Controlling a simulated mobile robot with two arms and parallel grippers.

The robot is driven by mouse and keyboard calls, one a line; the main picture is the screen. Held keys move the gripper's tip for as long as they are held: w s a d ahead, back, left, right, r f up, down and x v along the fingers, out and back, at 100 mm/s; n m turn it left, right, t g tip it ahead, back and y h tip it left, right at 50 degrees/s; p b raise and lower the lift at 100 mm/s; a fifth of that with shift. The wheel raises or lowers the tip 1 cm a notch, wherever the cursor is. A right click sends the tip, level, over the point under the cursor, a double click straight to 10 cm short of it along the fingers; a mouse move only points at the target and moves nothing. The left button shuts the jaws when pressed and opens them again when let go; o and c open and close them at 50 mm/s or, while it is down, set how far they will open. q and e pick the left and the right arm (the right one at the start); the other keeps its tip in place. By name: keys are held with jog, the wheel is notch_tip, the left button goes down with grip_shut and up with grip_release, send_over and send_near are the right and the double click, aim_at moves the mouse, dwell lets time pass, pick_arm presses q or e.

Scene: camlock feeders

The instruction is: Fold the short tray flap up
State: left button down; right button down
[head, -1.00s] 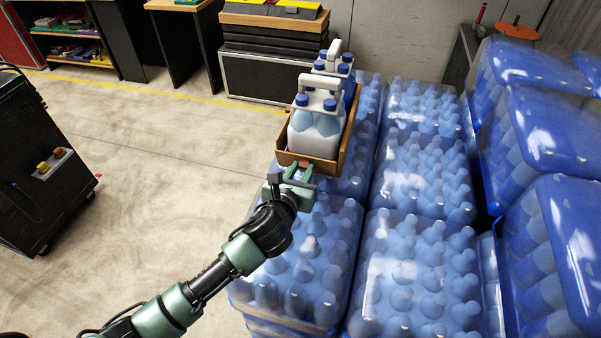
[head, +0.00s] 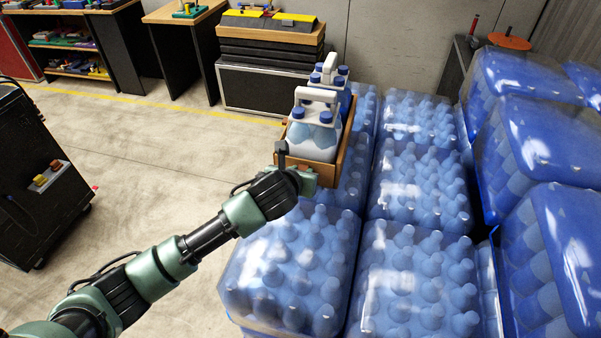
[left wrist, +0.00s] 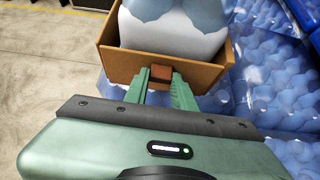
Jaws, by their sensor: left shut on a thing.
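A brown tray (head: 343,140) stands on wrapped bottle packs near the middle of the head view. It holds white bottle carriers (head: 318,130) with blue caps. Its short near end wall, the flap (head: 325,173), stands upright in the left wrist view (left wrist: 207,77), close against the nearest carrier (left wrist: 170,40). My left gripper (head: 297,170) is at this near end. In the left wrist view its green fingers (left wrist: 162,82) are on either side of a small dark brown tab (left wrist: 160,73) on the flap, shut on it. My right gripper is not in view.
Wrapped packs of blue bottles (head: 290,265) fill the area below and right of the tray. Taller blue-wrapped stacks (head: 545,140) stand at the right. A black cabinet (head: 40,180) stands at the left. The floor (head: 150,150) between is clear.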

pick_arm(q)
jog(key=shift+w+r, duration=0.1)
jog(key=shift+r, duration=0.05)
jog(key=c, duration=1.2)
grip_release()
jog(key=shift+o, duration=0.2)
jog(key=b+v, duration=0.2)
jog(key=v, duration=0.5)
jog(key=shift+s, duration=0.3)
jog(key=shift+s+a, duration=0.1)
jog(key=shift+a, duration=0.05)
